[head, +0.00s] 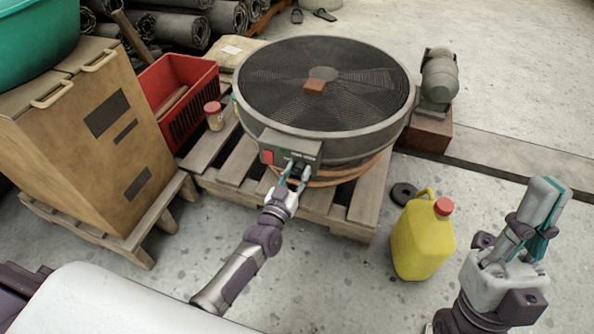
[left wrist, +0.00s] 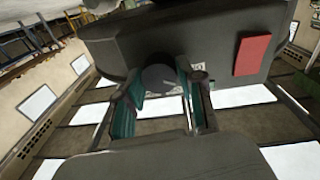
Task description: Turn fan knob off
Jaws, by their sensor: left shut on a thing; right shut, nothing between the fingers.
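The fan (head: 325,85) is a large round drum with a dark grille, lying face up on a wooden pallet. Its grey control box (head: 290,147) is on the front side and has a red patch at the left. In the left wrist view the control box (left wrist: 215,45) fills the top, with the red patch (left wrist: 253,54) at the right. My left gripper (head: 294,176) is at the box's lower front, shut on the dark round knob (left wrist: 158,78), which sits between its fingers. The knob's exact setting cannot be read. My right gripper (head: 546,205) is shut and empty, raised at the right.
A yellow jug (head: 422,240) with a red cap stands on the floor between the pallet (head: 348,222) and my right arm. A black ring (head: 403,194) lies near it. A red crate (head: 181,100), a small jar (head: 214,116) and a brown cabinet (head: 85,140) stand left.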

